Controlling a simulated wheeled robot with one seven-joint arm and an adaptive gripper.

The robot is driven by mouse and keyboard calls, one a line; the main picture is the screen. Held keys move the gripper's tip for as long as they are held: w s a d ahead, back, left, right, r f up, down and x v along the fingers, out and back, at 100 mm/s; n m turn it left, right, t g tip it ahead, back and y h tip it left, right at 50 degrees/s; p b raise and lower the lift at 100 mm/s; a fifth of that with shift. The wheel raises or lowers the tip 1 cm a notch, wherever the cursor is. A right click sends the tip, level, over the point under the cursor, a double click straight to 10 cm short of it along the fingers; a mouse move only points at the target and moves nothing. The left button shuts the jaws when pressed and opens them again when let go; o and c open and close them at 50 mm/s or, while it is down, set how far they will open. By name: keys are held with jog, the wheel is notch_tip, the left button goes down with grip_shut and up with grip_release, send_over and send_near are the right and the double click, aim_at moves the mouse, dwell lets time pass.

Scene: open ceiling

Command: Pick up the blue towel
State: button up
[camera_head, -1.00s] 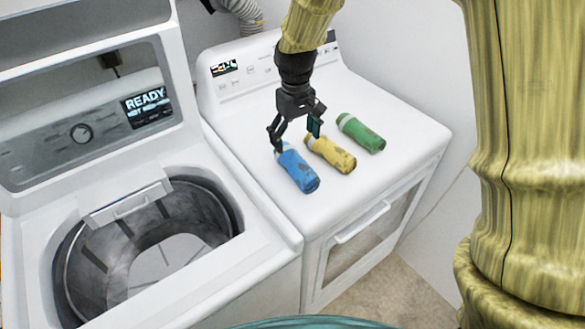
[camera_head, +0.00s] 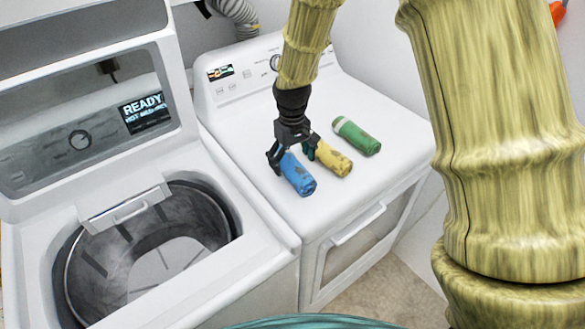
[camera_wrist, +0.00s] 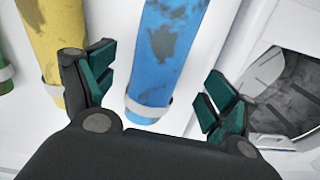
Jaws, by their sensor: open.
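The blue towel (camera_head: 298,175) is rolled up with a pale band near one end. It lies on the white dryer top (camera_head: 350,95), leftmost of three rolled towels. My gripper (camera_head: 294,161) is open at the towel's rear end. In the wrist view the blue towel (camera_wrist: 166,55) lies between the two spread fingers of my gripper (camera_wrist: 155,92), with its banded end nearest the palm. The fingers show gaps on both sides of it. I cannot tell the exact height of the fingertips above the dryer.
A yellow rolled towel (camera_head: 333,160) lies close to the right of the blue one, near one finger. A green rolled towel (camera_head: 356,136) lies farther right. The open washer (camera_head: 262,265) with its drum (camera_head: 95,265) stands to the left.

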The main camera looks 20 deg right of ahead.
aim_at(292, 163)
jog(key=shift+f+p, duration=0.85)
jog(key=shift+f, duration=1.15)
jog(key=c, duration=1.2)
